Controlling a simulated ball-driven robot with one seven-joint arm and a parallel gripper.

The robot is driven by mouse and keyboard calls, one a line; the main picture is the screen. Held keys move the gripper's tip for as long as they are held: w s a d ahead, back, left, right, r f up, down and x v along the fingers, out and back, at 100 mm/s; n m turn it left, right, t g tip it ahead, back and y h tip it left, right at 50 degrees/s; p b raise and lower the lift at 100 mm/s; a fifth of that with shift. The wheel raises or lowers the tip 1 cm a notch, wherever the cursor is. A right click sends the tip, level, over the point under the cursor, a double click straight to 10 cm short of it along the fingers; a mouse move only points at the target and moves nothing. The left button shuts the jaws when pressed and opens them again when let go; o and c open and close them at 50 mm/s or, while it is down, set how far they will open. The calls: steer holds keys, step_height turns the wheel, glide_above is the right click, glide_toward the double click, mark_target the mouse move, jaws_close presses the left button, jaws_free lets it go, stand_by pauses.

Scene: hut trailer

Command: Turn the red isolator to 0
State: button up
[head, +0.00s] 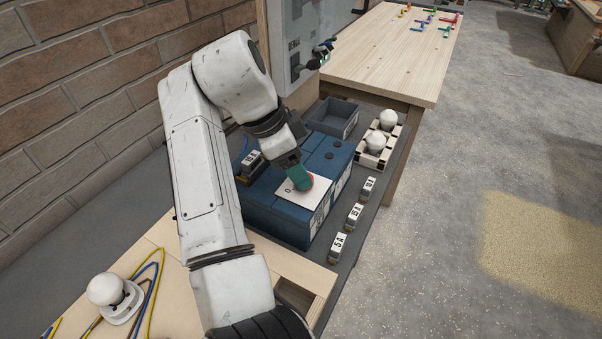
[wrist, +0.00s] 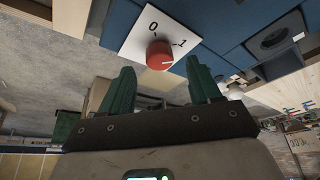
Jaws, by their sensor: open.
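The red isolator (wrist: 159,54) is a round knob on a white plate (wrist: 136,42) marked 0 and 1, fixed to a blue box (head: 268,212). In the wrist view a small pale mark shows on the knob's lower right edge; I cannot tell surely which number it points to. In the head view only a sliver of the red knob (head: 310,181) shows past my fingers. My gripper (wrist: 160,78) has its green fingers apart and empty, with the knob in line with the gap between them. I cannot tell whether they touch it.
A grey tray (head: 336,115) and a grey wall cabinet (head: 298,45) are at the back. A brick wall (head: 70,80) borders the left.

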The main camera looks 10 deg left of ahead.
steer(key=shift+x, duration=1.45)
steer(key=shift+p, duration=0.3)
steer(key=c, duration=1)
